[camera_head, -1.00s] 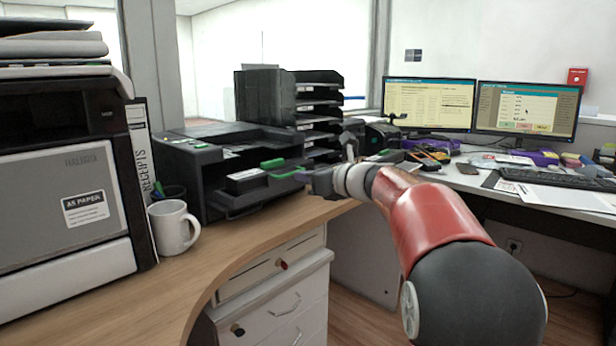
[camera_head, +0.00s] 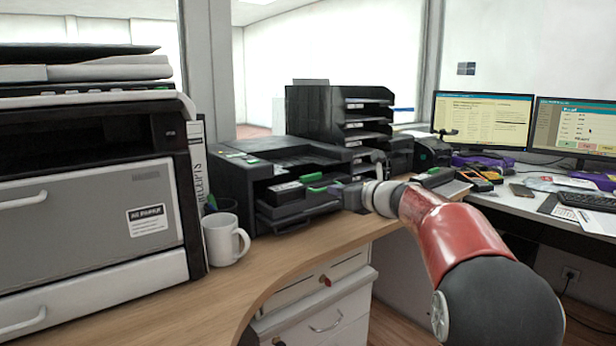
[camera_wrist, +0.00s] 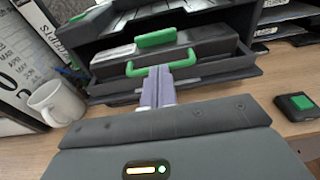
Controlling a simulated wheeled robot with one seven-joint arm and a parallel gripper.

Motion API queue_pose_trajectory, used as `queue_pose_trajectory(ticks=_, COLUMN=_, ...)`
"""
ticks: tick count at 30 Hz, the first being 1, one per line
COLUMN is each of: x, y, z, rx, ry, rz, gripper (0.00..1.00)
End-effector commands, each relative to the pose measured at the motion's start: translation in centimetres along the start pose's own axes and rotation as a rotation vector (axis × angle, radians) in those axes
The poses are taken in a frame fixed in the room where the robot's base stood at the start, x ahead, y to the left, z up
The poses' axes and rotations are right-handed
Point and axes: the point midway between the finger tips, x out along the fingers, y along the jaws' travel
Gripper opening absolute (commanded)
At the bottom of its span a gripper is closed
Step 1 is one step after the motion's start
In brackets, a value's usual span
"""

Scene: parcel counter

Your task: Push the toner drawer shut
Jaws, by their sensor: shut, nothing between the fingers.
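The black printer (camera_head: 232,172) stands on the wooden counter, its front open. Its toner drawer (camera_head: 290,212) sticks out a little at the front, with a green handle (camera_head: 317,189). In the wrist view the drawer (camera_wrist: 228,70) spans the upper middle, with its green handle (camera_wrist: 136,69) in front. My gripper (camera_head: 338,191) is shut and empty. Its fingers (camera_wrist: 159,74) point at the drawer front and overlap the handle in the wrist view. They are at or very near it; contact cannot be told for certain.
A white mug (camera_head: 222,240) stands left of the printer, beside a receipts binder (camera_head: 197,190) and a large grey copier (camera_head: 90,215). A black tray stack (camera_head: 318,112) stands behind. A small green-topped black item (camera_wrist: 298,106) lies right of my gripper.

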Motion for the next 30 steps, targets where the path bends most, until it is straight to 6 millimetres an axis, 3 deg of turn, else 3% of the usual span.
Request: queue_pose_trajectory(ticks=30, x=7.2, y=0.1, z=1.1, rx=-0.001, ry=0.0, rz=0.003, gripper=0.0)
